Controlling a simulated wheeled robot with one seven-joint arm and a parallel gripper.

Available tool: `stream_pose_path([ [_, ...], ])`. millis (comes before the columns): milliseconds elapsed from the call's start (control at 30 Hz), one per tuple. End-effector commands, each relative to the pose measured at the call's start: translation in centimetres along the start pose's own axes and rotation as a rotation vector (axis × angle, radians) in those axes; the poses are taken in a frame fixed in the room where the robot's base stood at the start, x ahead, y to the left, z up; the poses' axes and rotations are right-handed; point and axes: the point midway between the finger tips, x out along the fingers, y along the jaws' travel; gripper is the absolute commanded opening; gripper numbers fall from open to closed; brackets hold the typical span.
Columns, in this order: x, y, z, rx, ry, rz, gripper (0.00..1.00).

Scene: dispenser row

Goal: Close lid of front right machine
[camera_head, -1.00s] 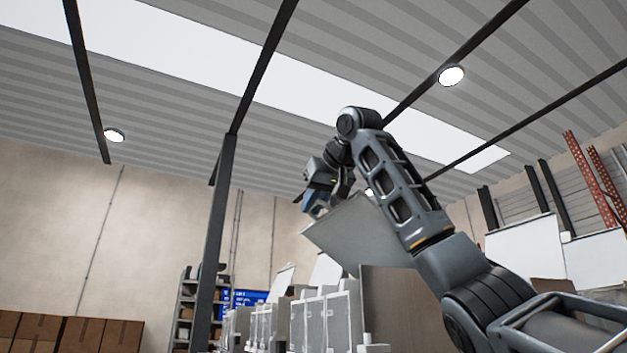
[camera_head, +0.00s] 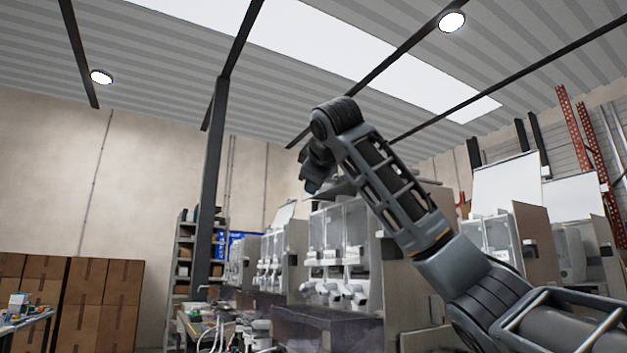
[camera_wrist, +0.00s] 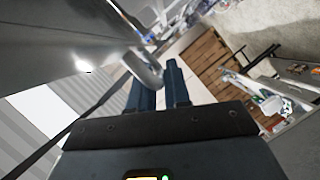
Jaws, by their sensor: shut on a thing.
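The near dispenser machine (camera_head: 388,290) stands in the middle of the head view, with clear bins and white spouts on its front. Its grey lid (camera_head: 345,187) now lies low over the bins, seen almost edge-on; my arm hides part of it, so I cannot tell if it touches the top. My gripper (camera_head: 312,188) is at the lid's front edge. In the wrist view my gripper (camera_wrist: 176,75) is shut on the lid's pale curved handle (camera_wrist: 143,68), partly hidden by the fingers. The lid's shiny grey surface (camera_wrist: 45,40) fills the upper left there.
More dispensers (camera_head: 270,255) stand in a row behind to the left, and others (camera_head: 490,235) with white raised lids (camera_head: 507,187) stand to the right. Cardboard boxes (camera_head: 103,290) and a metal shelf (camera_head: 186,240) are at the left. A dark post (camera_head: 214,190) rises behind.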

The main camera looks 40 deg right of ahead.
Motion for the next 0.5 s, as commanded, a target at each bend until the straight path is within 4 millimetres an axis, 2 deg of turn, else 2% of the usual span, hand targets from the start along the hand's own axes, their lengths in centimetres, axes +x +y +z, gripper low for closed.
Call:
stream_pose_path([
  [33, 0.50, -0.29, 0.90, 0.001, -0.019, -0.005, 0.00],
  [400, 0.68, -0.67, 1.10, -0.003, -0.024, -0.011, 0.00],
  [433, 0.69, -0.68, 1.10, -0.003, -0.024, -0.011, 0.18],
  [500, 0.71, -0.72, 1.12, -0.003, -0.025, -0.012, 0.25],
])
